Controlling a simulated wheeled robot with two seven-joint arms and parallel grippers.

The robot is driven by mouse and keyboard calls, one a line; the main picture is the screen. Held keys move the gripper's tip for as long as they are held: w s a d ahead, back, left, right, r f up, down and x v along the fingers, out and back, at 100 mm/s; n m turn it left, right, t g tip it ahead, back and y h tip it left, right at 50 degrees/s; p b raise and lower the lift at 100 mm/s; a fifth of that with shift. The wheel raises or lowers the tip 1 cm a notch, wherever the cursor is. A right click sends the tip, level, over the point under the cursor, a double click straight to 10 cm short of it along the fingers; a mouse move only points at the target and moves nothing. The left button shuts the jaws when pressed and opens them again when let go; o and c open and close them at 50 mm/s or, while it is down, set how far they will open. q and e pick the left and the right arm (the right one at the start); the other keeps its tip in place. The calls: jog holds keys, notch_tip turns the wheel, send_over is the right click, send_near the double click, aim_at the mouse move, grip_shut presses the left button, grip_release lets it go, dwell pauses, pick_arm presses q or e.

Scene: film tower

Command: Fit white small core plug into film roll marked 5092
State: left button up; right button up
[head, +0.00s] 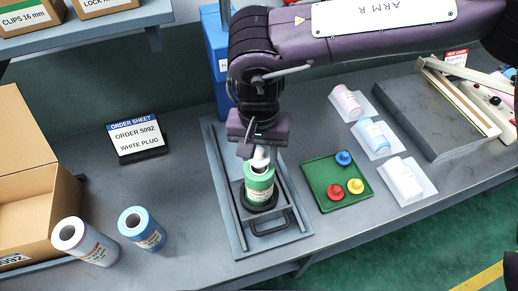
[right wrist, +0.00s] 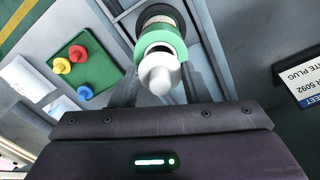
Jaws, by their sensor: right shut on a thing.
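A green film roll (head: 259,186) stands upright on the dark round base of a grey metal stand; its label is too small to read. My right gripper (head: 259,150) is above the roll, pointing down and shut on the white plug (head: 262,158). In the right wrist view the white plug (right wrist: 159,76) overlaps the near side of the open core of the green roll (right wrist: 160,40). Part of the dark core opening shows beside it. I cannot tell whether plug and roll touch. My left gripper is not in view.
A green tray (head: 325,197) holds red, yellow and blue plugs right of the stand (head: 228,205). Several wrapped rolls lie farther right. A pale roll (head: 84,240) and a blue roll (head: 142,229) stand at left. The order sheet (head: 137,138) reads 5092, white plug.

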jog(key=shift+f+b, duration=1)
jog(key=shift+f, duration=0.4)
dwell(0.4)
jog(key=o, duration=1)
jog(key=shift+r, duration=0.1)
jog(key=shift+o, duration=0.2)
jog(key=shift+r, duration=0.1)
jog(key=shift+w+r, duration=0.1)
jog(key=shift+r, duration=0.2)
notch_tip(320, 180, up, 7)
jog(key=shift+b, duration=0.55)
